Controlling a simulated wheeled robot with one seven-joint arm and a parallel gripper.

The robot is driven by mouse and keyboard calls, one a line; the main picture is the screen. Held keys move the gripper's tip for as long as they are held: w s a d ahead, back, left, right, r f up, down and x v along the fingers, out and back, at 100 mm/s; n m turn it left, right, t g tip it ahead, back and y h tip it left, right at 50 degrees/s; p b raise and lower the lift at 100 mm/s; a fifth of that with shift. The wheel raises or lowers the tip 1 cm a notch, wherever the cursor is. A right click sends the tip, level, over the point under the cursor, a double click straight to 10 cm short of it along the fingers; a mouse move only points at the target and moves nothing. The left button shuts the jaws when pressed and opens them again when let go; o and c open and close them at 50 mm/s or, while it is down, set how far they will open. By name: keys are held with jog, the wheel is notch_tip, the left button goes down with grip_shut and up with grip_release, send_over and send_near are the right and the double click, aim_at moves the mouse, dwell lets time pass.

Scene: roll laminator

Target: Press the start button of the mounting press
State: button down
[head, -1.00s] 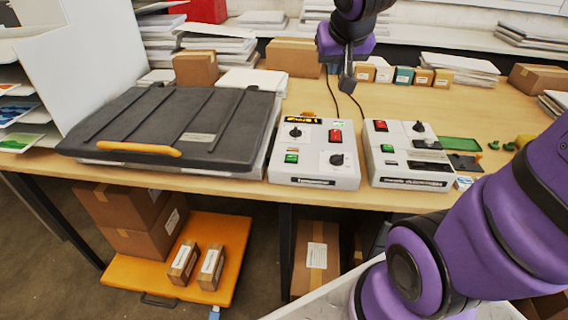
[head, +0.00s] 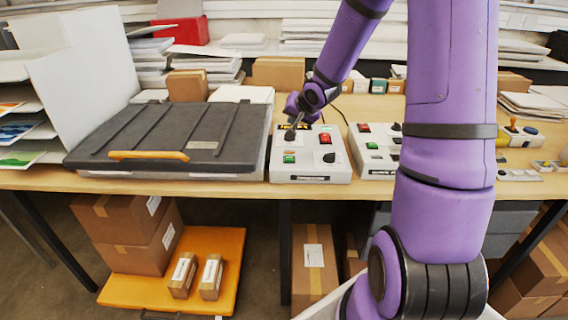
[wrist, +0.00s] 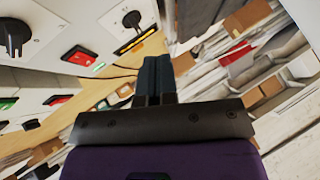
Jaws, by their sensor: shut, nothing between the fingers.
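The mounting press (head: 160,135) is a flat dark grey unit with an orange handle, at the left of the table in the head view. Beside it stands a white control box (head: 310,172) with a green button (head: 289,159), a red switch (head: 325,139) and black knobs. Its front label is too small to read. My gripper (head: 292,132) is shut and empty, pointing down over the back left of this box, behind the green button, and partly covers the left knob. Contact is unclear. In the wrist view the shut fingers (wrist: 154,65) are beside the box's display edge (wrist: 138,42).
A second white control box (head: 372,165) stands to the right, partly hidden by my arm; its green button shows in the wrist view (wrist: 7,103). Small boxes and paper stacks line the back. An orange cart (head: 225,270) with cartons stands under the table.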

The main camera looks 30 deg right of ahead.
aim_at(291, 157)
jog(key=shift+w+a+f+y, duration=0.1)
jog(key=shift+f+y, duration=0.05)
jog(key=shift+f, duration=0.3)
jog(key=shift+w+a+f+y, duration=0.1)
jog(key=shift+f+y, duration=0.05)
jog(key=shift+f, duration=0.3)
jog(key=shift+f, duration=0.1)
jog(key=shift+f, duration=4.3)
jog(key=shift+f, duration=0.4)
jog(key=shift+f, duration=0.45)
jog(key=shift+r, duration=0.85)
